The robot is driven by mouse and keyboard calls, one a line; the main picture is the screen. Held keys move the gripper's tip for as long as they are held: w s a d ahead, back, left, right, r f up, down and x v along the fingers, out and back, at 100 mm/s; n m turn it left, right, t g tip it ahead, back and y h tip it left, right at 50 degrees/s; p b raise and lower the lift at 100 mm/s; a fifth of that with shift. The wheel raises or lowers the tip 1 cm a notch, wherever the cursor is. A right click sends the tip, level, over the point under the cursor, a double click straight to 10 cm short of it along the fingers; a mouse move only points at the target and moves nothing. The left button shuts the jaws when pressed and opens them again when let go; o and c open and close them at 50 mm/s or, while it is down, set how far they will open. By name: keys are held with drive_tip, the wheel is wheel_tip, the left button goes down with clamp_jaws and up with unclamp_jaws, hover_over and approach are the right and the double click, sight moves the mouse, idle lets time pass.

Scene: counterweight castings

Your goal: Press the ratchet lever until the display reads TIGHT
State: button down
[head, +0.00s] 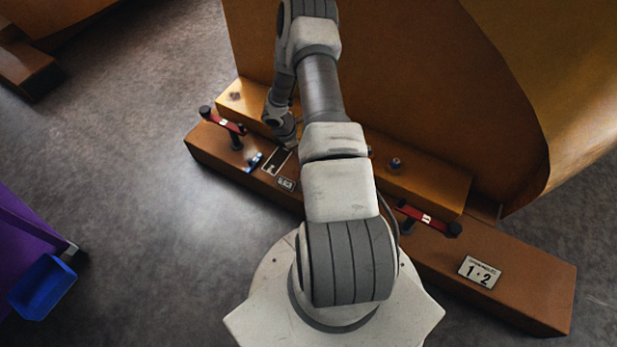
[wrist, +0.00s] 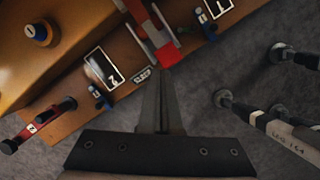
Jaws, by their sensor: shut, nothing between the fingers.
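A red ratchet lever (head: 225,122) with a dark knob stands on the left of the brown base in the head view. A second red lever (head: 428,217) stands on the right. The wrist view shows one red lever (wrist: 152,35) close ahead of my gripper (wrist: 163,72) and another red lever (wrist: 40,125) at lower left. My gripper's fingers are shut and empty; I cannot tell whether they touch the near lever. A dark display (wrist: 104,68) lies left of the fingers, its marking too unclear to read. It also shows in the head view (head: 276,161). The fingertips cannot be made out there.
A plate reading 1·2 (head: 480,272) sits on the base's right part. Small blue fittings (head: 254,161) lie near the left lever. A large orange-brown casting (head: 400,90) rises behind. A purple cart with a blue bin (head: 42,287) stands at far left. Grey floor (head: 130,150) between is clear.

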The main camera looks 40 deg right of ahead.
drive_tip(key=shift+y, duration=0.3)
drive_tip(key=f, duration=0.2)
drive_tip(key=s+f, duration=0.1)
drive_tip(key=f, duration=0.1)
drive_tip(key=shift+s+a, duration=0.15)
drive_tip(key=shift+a, duration=0.05)
drive_tip(key=shift+b+x, duration=2.25)
drive_tip(key=shift+x, duration=1.25)
